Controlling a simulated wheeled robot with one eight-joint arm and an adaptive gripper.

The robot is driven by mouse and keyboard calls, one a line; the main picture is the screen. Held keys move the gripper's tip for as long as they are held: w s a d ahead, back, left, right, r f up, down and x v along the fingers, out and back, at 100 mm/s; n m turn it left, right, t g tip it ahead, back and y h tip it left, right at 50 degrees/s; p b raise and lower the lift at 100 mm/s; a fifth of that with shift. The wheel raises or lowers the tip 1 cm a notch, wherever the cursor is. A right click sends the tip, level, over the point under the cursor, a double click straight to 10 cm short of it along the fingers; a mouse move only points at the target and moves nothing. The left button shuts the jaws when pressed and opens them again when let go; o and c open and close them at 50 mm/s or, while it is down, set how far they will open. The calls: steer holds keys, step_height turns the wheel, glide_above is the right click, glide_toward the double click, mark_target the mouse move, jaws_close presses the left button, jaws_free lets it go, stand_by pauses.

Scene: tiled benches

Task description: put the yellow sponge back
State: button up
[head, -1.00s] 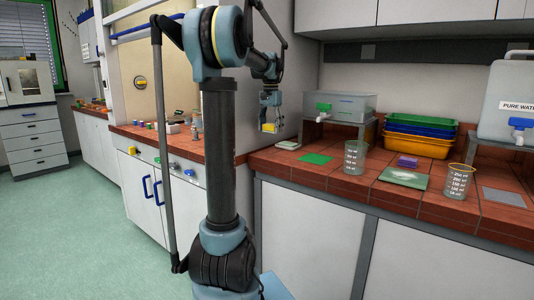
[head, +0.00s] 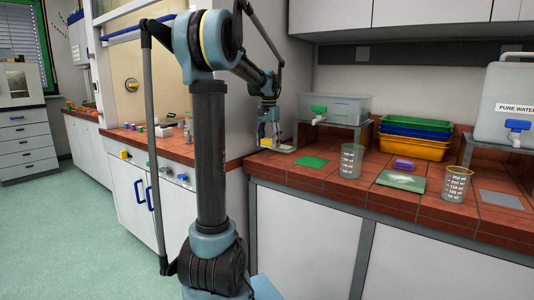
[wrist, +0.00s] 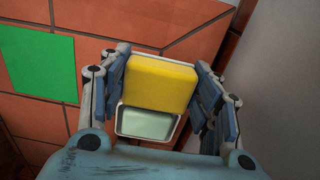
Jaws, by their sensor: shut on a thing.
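My gripper (head: 269,132) is shut on the yellow sponge (wrist: 161,82), with its blue-grey fingers on the sponge's left and right sides in the wrist view. The sponge also shows low in the gripper in the head view (head: 266,145). A small, pale, shallow tray (wrist: 147,123) lies on the red tiles below the sponge. The sponge covers the tray's far part in the wrist view, and its near part looks empty. I cannot tell whether the sponge touches the tray. In the head view the tray (head: 285,149) shows at the bench's left end.
A green mat (head: 310,163) lies right of the tray. A metal stand (head: 361,138) holds a container with a green tap (head: 319,110). Beakers (head: 351,162), a purple block (head: 404,165) and stacked bins (head: 414,147) stand further right. A wall is close beside the gripper in the wrist view.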

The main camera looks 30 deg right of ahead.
mark_target(268, 157)
steer(key=shift+f, duration=2.05)
steer(key=shift+f, duration=0.3)
steer(key=o, duration=1)
steer(key=shift+o, duration=0.2)
step_height(268, 157, up, 18)
steer(key=shift+a+f, duration=0.15)
